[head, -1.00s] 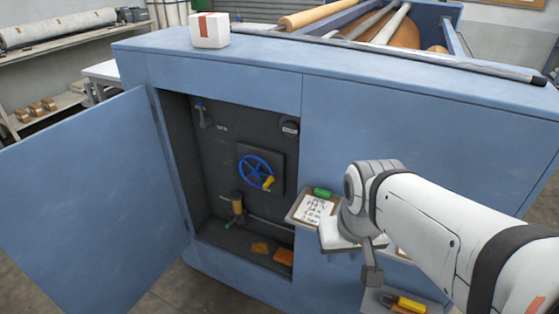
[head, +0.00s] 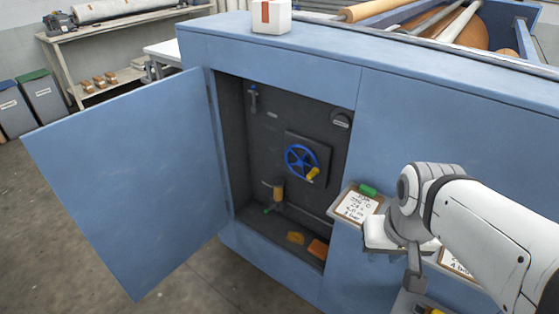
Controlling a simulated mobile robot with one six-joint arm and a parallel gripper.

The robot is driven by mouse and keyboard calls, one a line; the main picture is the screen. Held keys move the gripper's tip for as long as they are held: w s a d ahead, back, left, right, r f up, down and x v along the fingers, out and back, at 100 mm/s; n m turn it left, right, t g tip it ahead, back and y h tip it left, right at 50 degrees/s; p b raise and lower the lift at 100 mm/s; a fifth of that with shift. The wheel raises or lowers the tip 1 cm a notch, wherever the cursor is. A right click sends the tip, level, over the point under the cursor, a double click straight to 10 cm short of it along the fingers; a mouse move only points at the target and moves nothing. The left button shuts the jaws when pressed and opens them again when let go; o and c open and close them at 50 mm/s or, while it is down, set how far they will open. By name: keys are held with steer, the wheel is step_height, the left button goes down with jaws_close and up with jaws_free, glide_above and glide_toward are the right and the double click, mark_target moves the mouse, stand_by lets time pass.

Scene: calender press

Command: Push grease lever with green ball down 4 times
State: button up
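The grease lever's small green ball (head: 267,210) shows low inside the open cabinet, at the left. It sits just below a small amber cylinder (head: 278,192), on what looks like a grease pump. The lever's shaft is too small to make out clearly. My gripper (head: 413,283) hangs at the lower right, outside the cabinet and well to the right of the green ball. It touches nothing that I can see. Its fingers are too unclear to tell whether they are open or shut.
The blue cabinet door (head: 130,180) stands wide open to the left. Inside are a blue handwheel (head: 301,162) with a yellow handle, a pipe, and orange pieces (head: 318,249) on the floor. A clipboard shelf (head: 357,206) sticks out right of the opening. Floor in front is clear.

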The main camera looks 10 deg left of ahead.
jaws_close()
stand_by(1.4)
